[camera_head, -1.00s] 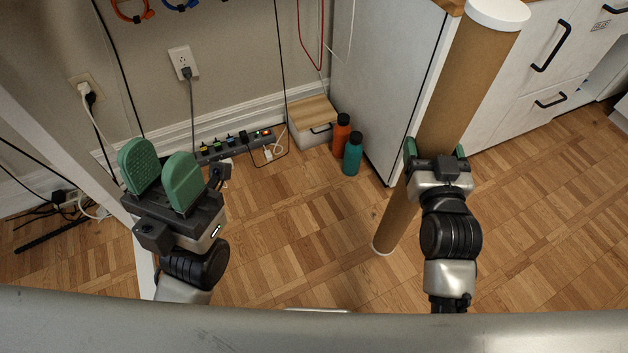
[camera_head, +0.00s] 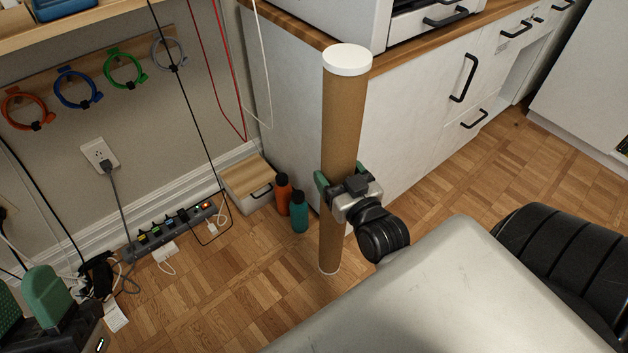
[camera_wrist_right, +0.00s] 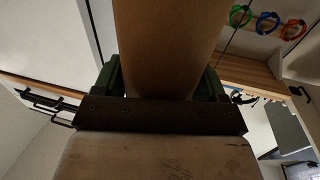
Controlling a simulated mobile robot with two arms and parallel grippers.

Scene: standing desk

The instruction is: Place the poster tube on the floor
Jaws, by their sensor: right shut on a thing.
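The poster tube (camera_head: 343,125) is a long brown cardboard cylinder with white end caps, close to upright in the head view. My right gripper (camera_head: 338,186) is shut on it around its middle. The tube's lower end shows over the parquet floor (camera_head: 270,292); I cannot tell whether it touches. In the right wrist view the tube (camera_wrist_right: 167,45) runs between the green fingers (camera_wrist_right: 160,85). My left gripper (camera_head: 22,305) is at the lower left edge of the head view, its green fingers apart, empty and partly cut off.
An orange bottle (camera_head: 283,195) and a teal bottle (camera_head: 300,212) stand on the floor just left of the tube. A wood-topped box (camera_head: 247,180) and a power strip (camera_head: 172,232) lie along the wall. White cabinets (camera_head: 420,130) stand behind the tube. Floor in front is clear.

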